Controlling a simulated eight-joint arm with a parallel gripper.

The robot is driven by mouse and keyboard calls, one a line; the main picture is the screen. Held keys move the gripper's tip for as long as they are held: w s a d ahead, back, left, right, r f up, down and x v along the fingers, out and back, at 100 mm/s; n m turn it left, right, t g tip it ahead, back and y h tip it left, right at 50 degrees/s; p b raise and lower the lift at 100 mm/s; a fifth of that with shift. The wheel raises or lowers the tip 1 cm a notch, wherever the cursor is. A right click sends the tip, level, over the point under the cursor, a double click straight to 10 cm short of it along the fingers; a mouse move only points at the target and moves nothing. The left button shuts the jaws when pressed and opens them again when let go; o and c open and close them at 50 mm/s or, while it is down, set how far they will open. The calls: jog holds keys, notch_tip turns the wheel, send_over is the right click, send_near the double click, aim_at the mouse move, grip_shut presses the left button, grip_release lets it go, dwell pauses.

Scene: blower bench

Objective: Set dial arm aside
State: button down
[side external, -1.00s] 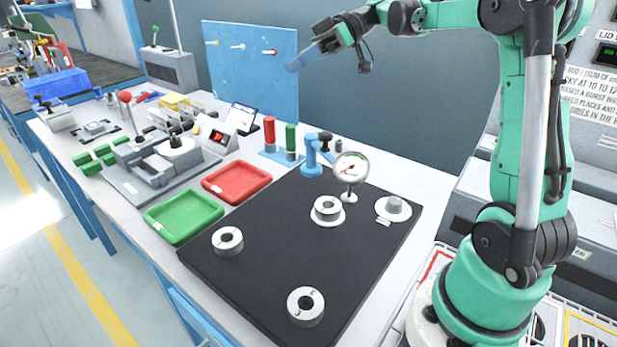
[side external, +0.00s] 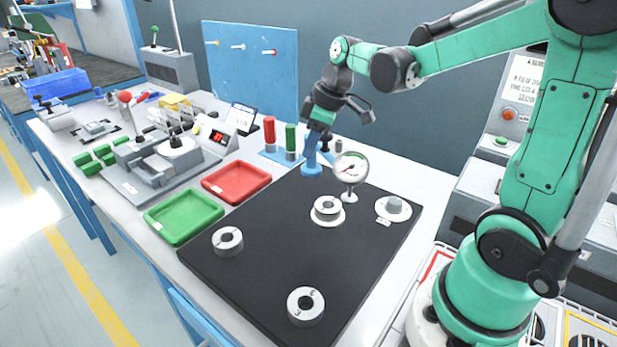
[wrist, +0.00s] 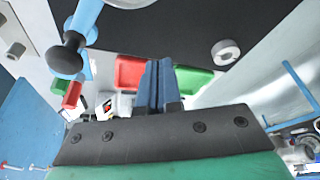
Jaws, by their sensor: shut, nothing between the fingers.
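The dial arm (side external: 311,166) is a blue post with a short blue arm and a round white dial gauge (side external: 351,169). It stands at the back edge of the black mat, with the dial over the mat. In the wrist view the dial arm's blue post and black knob (wrist: 68,55) are at upper left, and only a sliver of the gauge shows. My gripper (wrist: 159,68) points down with its blue fingers shut and empty. In the wrist view it is beside the post, apart from it. In the side view it overlaps the post, partly hiding it.
A ring on a white disc (side external: 327,209) sits near the dial; other rings (side external: 228,240) lie on the black mat (side external: 262,270). Red (side external: 237,181) and green (side external: 183,218) trays stand left of it. Red and green cylinders (side external: 291,137) stand close left of the post.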

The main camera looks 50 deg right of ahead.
aim_at(337, 159)
jog(key=shift+s+d+f, duration=0.35)
jog(key=shift+s+f, duration=0.15)
jog(key=shift+s, duration=0.25)
jog(key=shift+s+d+f, duration=0.35)
jog(key=shift+s+f, duration=0.15)
jog(key=shift+s, duration=0.2)
jog(key=shift+d, duration=0.1)
jog(key=shift+s+d+n, duration=0.55)
jog(key=shift+d+n, duration=0.2)
jog(key=shift+n, duration=0.05)
jog(key=s+d+n+g+y, duration=0.1)
jog(key=d+n, duration=0.3)
jog(key=d, duration=0.8)
jog(key=shift+s+d+n, duration=0.25)
jog(key=shift+n, duration=0.05)
jog(key=shift+d, duration=0.1)
